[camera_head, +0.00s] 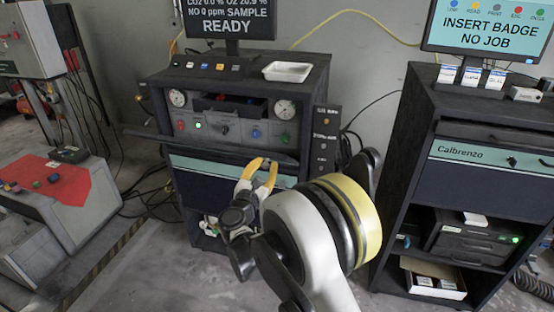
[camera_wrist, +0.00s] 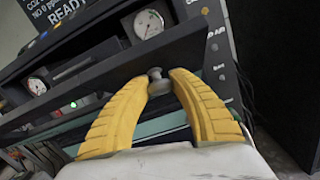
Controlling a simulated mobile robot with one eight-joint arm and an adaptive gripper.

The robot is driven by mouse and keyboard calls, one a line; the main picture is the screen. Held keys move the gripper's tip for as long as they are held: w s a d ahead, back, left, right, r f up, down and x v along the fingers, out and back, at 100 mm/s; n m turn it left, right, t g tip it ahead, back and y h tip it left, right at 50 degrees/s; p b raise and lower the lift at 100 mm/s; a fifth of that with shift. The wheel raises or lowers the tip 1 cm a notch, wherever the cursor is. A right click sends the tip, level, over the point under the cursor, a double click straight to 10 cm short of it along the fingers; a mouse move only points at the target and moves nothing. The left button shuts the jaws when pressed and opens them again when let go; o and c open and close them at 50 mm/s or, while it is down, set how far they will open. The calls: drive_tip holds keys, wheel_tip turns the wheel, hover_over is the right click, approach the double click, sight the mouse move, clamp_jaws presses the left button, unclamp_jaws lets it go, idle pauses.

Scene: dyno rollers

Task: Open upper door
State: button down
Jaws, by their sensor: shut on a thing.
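The dark cabinet (camera_head: 318,75) stands mid-left in the head view. Its upper door (camera_head: 215,147) appears as a thin dark panel sticking out from the front, below a gauge panel. In the wrist view the door (camera_wrist: 105,82) runs slantwise across the picture, with a small grey metal knob (camera_wrist: 158,84) on it. My gripper (camera_head: 262,164) is at the right part of the door. Its yellow fingers, also in the wrist view (camera_wrist: 164,78), are shut on the knob. The knob is hidden in the head view.
Below the door is a teal-striped front (camera_head: 190,164). A white tray (camera_head: 287,71) and a monitor (camera_head: 228,20) are on top. Another dark cabinet (camera_head: 415,130) stands close on the right. A red-topped machine (camera_head: 62,190) is at left, with floor between.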

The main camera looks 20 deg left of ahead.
wheel_tip(320, 180, down, 7)
drive_tip(key=s+t, duration=0.2)
drive_tip(key=t, duration=0.2)
drive_tip(key=shift+s+b, duration=0.4)
drive_tip(key=shift+b, duration=0.05)
drive_tip(key=shift+a, duration=0.1)
drive_tip(key=c, duration=1.1)
unclamp_jaws()
drive_tip(key=shift+o, duration=0.2)
drive_tip(key=v, duration=0.7)
drive_tip(key=shift+s, duration=0.2)
drive_tip(key=shift+f, duration=0.15)
